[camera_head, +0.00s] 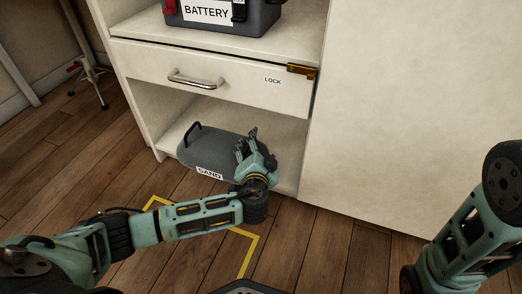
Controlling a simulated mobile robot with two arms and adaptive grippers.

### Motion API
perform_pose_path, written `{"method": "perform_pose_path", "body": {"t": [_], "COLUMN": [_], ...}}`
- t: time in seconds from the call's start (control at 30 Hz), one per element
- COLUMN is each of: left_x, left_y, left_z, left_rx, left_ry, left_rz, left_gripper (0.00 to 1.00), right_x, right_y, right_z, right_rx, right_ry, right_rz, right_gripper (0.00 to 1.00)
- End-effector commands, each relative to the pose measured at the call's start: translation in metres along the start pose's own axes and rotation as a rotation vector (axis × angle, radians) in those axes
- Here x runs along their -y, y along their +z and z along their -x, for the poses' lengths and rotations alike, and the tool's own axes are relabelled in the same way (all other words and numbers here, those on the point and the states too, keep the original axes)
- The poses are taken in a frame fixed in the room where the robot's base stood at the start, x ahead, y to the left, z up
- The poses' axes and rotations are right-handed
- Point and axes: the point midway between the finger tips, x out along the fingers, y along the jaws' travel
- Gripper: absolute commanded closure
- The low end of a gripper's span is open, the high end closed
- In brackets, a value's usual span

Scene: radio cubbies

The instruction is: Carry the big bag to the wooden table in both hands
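A grey bag (222,148) labelled SAND lies on the bottom shelf of the white cabinet. A dark handle (192,133) stands up at its left end. My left gripper (246,139) is over the right end of the bag, its fingers pointing up and slightly apart. It hides that end, so I cannot see a handle there or tell whether the gripper touches the bag. My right arm shows at the right edge, but its gripper is out of view. No wooden table shows clearly.
Above the bag is a closed drawer (222,82) with a metal handle and a LOCK label. A BATTERY box (222,12) stands on the shelf above. A yellow line (248,255) marks the wooden floor. A blank white panel (410,110) is at right.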

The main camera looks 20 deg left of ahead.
Motion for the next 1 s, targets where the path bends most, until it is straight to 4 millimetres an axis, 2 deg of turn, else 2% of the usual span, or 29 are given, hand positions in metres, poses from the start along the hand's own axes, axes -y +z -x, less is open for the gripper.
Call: {"method": "perform_pose_path", "body": {"t": [0.03, 0.4, 0.43, 0.67, 1.0], "left_x": [-0.0083, -0.0084, -0.0084, -0.0077, -0.0057], "left_y": [0.0126, 0.0129, 0.0129, 0.0135, 0.0111], "left_z": [0.0017, 0.0013, 0.0013, 0.0009, 0.0004], "left_rx": [0.026, 0.026, 0.026, 0.027, 0.023], "left_ry": [0.016, 0.017, 0.017, 0.016, 0.014], "left_rz": [0.006, 0.005, 0.005, 0.004, 0.004], "left_gripper": [0.88, 0.88, 0.23, 0.04, 0.04], "right_x": [0.0001, 0.0001, 0.0001, 0.0001, 0.0000], "right_y": [-0.0001, 0.0007, 0.0008, 0.0012, 0.0014], "right_z": [0.0007, 0.0008, 0.0009, 0.0009, 0.0006], "right_rx": [0.000, 0.002, 0.002, 0.003, 0.003], "right_ry": [0.000, 0.000, 0.000, 0.000, 0.000], "right_rz": [0.000, 0.000, 0.000, 0.000, 0.000], "right_gripper": [1.00, 1.00, 1.00, 1.00, 1.00]}}
